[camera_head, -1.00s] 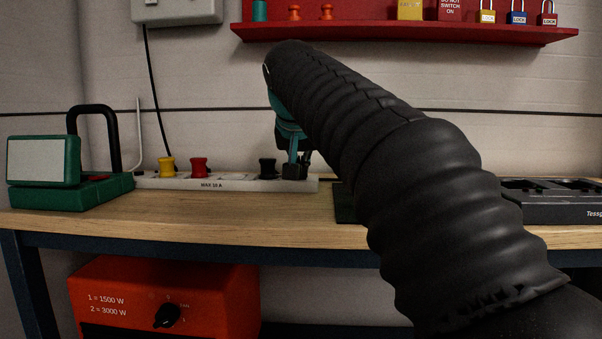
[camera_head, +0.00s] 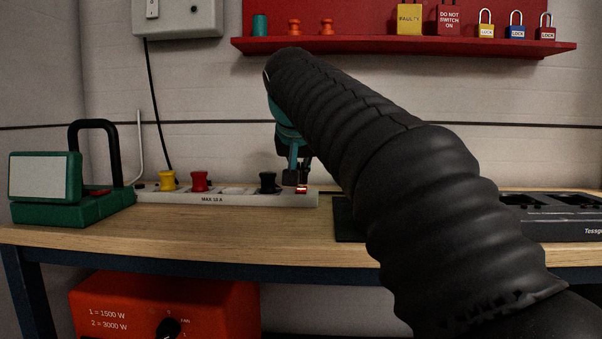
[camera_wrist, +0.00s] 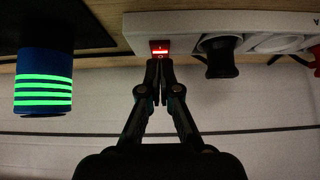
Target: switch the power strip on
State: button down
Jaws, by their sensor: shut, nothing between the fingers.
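The white power strip (camera_head: 220,197) lies along the back of the workbench, with yellow, red and black plugs in it. Its rocker switch (camera_head: 302,189) at the right end glows red. The lit switch also shows in the wrist view (camera_wrist: 159,48), at the end of the strip (camera_wrist: 190,24). My gripper (camera_wrist: 160,64) is shut and empty, with its fingertips right at the switch's edge. I cannot tell whether they touch it. In the head view my gripper (camera_head: 297,178) is just above the switch, partly hidden by my arm.
A green device (camera_head: 45,176) with a black handle stands at the left. A dark tester (camera_head: 560,217) lies at the right. A red shelf (camera_head: 400,48) with padlocks hangs above. A blue cylinder with green bands (camera_wrist: 43,80) shows in the wrist view. The bench front is clear.

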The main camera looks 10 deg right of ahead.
jog(key=shift+r, duration=0.1)
jog(key=r+p, duration=0.2)
jog(key=p, duration=0.1)
jog(key=r+p, duration=0.1)
jog(key=r, duration=0.1)
jog(key=shift+s, duration=0.25)
jog(key=s+f+v, duration=0.1)
jog(key=v, duration=0.8)
jog(key=shift+s+a+p, duration=0.35)
jog(key=shift+s, duration=0.05)
jog(key=shift+r, duration=0.1)
